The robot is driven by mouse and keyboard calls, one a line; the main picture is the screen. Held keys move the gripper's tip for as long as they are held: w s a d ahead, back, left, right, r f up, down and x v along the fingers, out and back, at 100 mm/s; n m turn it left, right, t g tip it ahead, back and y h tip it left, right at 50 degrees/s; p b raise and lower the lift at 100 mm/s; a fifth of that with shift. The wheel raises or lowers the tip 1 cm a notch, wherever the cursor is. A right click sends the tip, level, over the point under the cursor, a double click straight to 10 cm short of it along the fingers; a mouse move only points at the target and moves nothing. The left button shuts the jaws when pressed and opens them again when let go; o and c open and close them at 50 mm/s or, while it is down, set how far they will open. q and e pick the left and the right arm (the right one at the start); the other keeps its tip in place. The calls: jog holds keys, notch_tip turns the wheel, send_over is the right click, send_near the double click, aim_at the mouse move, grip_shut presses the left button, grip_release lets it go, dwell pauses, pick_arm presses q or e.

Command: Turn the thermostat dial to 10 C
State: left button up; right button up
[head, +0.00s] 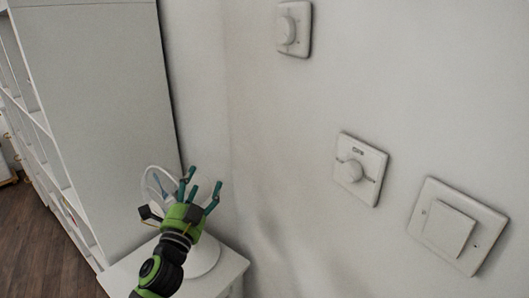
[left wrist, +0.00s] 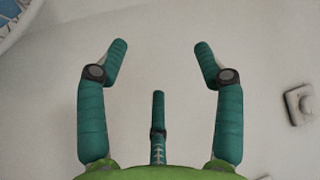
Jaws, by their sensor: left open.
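A white square wall plate (head: 372,190) with a round knob (head: 349,171) and a small dark marking above it is on the wall, right of centre in the head view. It looks like the thermostat, but its scale is too small to read. A second white plate with a round knob (head: 286,30) is higher up the wall. My left gripper (head: 203,184) is open and empty, with its fingers pointing up, well left of and apart from both knobs. In the left wrist view the open fingers (left wrist: 161,48) face bare wall. My right gripper is not in view.
A wide rocker switch (head: 448,230) is on the wall at the lower right. A white round-based object (head: 205,262) stands on a white cabinet (head: 232,268) behind my left arm. A tall white shelf unit (head: 95,110) is on the left. A wall plate (left wrist: 300,104) shows in the left wrist view.

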pick_arm(q)
jog(key=d+r+m+t+h, duration=0.1)
jog(key=d+r+m+h, duration=0.15)
jog(key=r, duration=0.25)
jog(key=d+r+m+h, duration=0.1)
jog(key=r+m+h, duration=0.25)
jog(key=r, duration=0.25)
jog(key=m+g+h, duration=0.6)
jog(key=m+g, duration=0.6)
jog(key=m, duration=2)
send_near(281, 31)
jog(key=x, duration=0.2)
jog(key=p+x, duration=0.2)
jog(key=x, duration=0.3)
jog(key=shift+d+r+p, duration=0.1)
jog(key=shift+r+p, duration=0.05)
jog(key=shift+p, duration=0.25)
jog(key=shift+w+d, duration=0.35)
jog(key=shift+d, duration=0.15)
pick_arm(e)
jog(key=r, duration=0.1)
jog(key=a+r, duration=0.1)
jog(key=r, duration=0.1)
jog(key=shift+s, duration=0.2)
pick_arm(q)
jog(key=c, duration=1.2)
